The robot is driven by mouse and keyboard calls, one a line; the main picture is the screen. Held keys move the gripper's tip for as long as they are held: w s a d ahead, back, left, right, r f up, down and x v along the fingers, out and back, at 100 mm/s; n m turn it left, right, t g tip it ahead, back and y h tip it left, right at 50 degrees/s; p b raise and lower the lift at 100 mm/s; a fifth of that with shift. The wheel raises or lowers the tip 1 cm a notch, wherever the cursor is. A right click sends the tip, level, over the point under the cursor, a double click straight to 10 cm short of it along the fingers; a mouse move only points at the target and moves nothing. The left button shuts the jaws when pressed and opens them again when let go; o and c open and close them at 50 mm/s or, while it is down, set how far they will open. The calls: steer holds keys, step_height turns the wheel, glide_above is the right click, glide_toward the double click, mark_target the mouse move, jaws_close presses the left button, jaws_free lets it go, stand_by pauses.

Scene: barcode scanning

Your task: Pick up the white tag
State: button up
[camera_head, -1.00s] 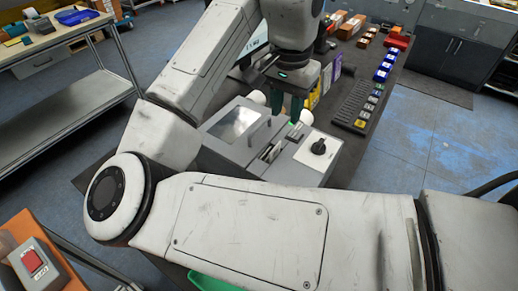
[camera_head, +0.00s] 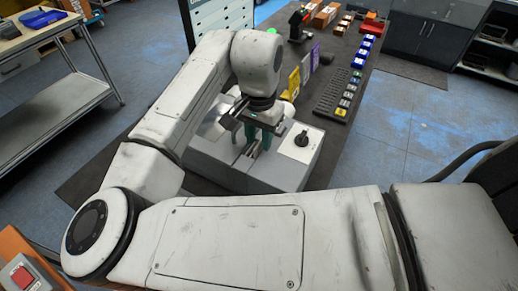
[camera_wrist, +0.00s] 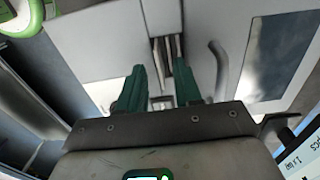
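My gripper (camera_head: 258,142) is over the grey machine (camera_head: 283,172), pointing down at its slot. In the wrist view its two green fingers (camera_wrist: 159,68) are apart, with a gap between them. Thin upright pale plates (camera_wrist: 170,52) stand in the slot, just beyond the fingertips. One of them may be the white tag, but I cannot tell which. In the head view my gripper and arm partly hide the slot, and I cannot make out the tag. No thing is visibly held.
Yellow and purple upright items (camera_head: 314,56) stand behind the gripper. A metal shelf (camera_head: 50,112) is at left.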

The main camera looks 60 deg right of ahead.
steer(key=shift+f, duration=0.35)
steer(key=shift+c, duration=0.3)
jaws_close()
